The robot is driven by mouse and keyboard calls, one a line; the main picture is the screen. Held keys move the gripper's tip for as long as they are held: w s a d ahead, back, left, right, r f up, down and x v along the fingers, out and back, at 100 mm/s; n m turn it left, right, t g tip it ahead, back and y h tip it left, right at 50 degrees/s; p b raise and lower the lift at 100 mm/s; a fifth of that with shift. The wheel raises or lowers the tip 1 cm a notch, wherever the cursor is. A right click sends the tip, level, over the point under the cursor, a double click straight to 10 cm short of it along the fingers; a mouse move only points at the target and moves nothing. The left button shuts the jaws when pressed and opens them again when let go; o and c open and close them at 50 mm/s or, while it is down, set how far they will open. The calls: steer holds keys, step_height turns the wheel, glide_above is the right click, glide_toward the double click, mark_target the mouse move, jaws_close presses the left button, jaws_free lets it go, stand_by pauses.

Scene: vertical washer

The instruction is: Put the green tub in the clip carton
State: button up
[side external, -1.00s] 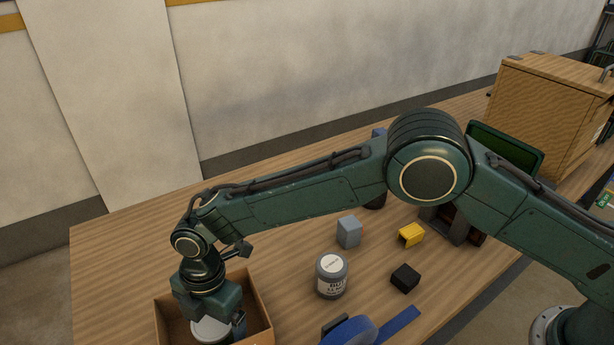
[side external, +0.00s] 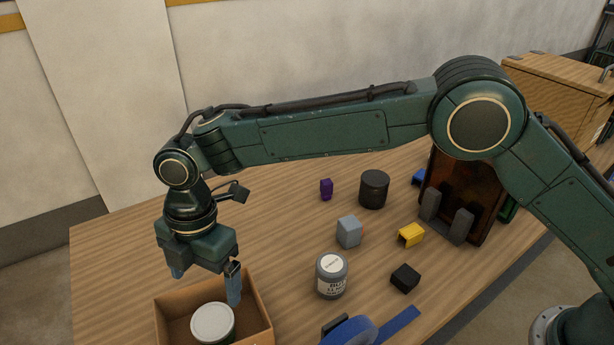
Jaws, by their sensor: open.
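An open cardboard carton (side external: 258,312) stands at the near left of the table, its front cut off by the picture's bottom edge. A round tub (side external: 212,322) with a pale lid sits upright inside it. I see mostly the lid, so the colour of its side is hard to tell. My gripper (side external: 205,283) is open and empty above the carton, apart from the tub. Its right finger is over the carton's interior near the back right wall, and its left finger is over the back left side.
A grey labelled tub (side external: 331,276) stands right of the carton. Grey (side external: 348,231), yellow (side external: 411,235), black (side external: 405,277) and purple (side external: 326,189) small items and a dark cylinder (side external: 374,189) lie beyond. A blue tape dispenser (side external: 352,331) is at the front. The left table is clear.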

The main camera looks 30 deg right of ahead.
steer(key=shift+d+r, duration=0.1)
steer(key=shift+r, duration=0.35)
stand_by(0.3)
steer(key=s+d+r+m+t, duration=0.2)
steer(key=d+r+m, duration=0.4)
steer(key=d+r, duration=0.45)
steer(key=s+d+r+m+t, duration=0.1)
steer(key=d+r+m, duration=0.5)
steer(key=d, duration=0.8)
steer(key=s+d+m+t+h, duration=0.1)
steer(key=s+d+m+t, duration=0.2)
steer(key=s+d+m, duration=0.9)
steer(key=s+d, duration=0.6)
steer(key=s, duration=0.3)
steer(key=shift+d+f+m, duration=0.3)
steer(key=shift+d+f, duration=0.05)
